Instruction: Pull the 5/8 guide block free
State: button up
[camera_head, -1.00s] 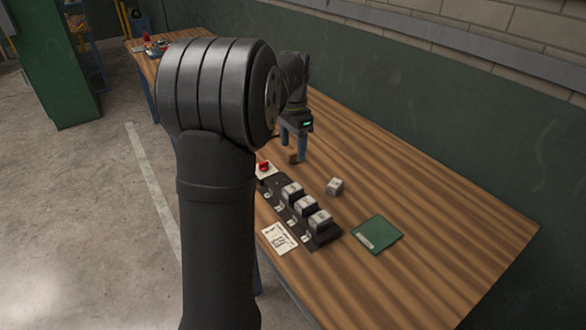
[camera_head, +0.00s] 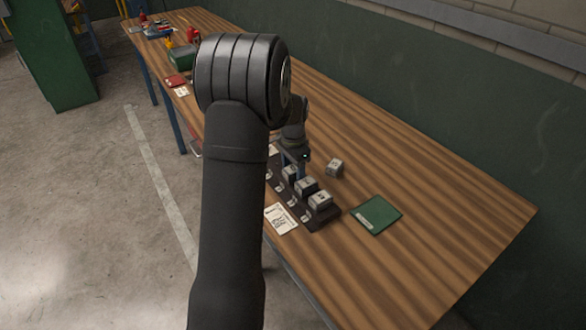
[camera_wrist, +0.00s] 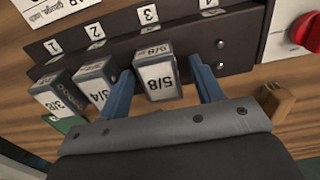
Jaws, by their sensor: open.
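The 5/8 guide block (camera_wrist: 158,80), a grey block with a white label, sits at position 3 of the dark rack (camera_wrist: 235,40) in the wrist view. In the head view it appears to be the farthest block on the rack (camera_head: 289,174), just below my gripper (camera_head: 292,156). My open gripper (camera_wrist: 160,66) has one blue finger on each side of the block, with a visible gap on the right. Contact on the left is unclear. The 3/4 block (camera_wrist: 97,86) and 3/8 block (camera_wrist: 57,98) stand to the left at positions 2 and 1.
Position 4 shows bare studs. A loose grey block (camera_head: 335,168) lies on the table behind the rack, near a green book (camera_head: 377,214). A printed card (camera_head: 281,218) lies before the rack. A red knob (camera_wrist: 305,30) and small wooden piece (camera_wrist: 276,101) are right of it.

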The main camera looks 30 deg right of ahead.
aim_at(293, 168)
jog(key=c, duration=1.1)
jog(key=shift+o, duration=0.2)
jog(key=shift+r, duration=0.2)
jog(key=shift+r, duration=0.9)
jog(key=shift+r, duration=0.15)
jog(key=shift+r, duration=2.35)
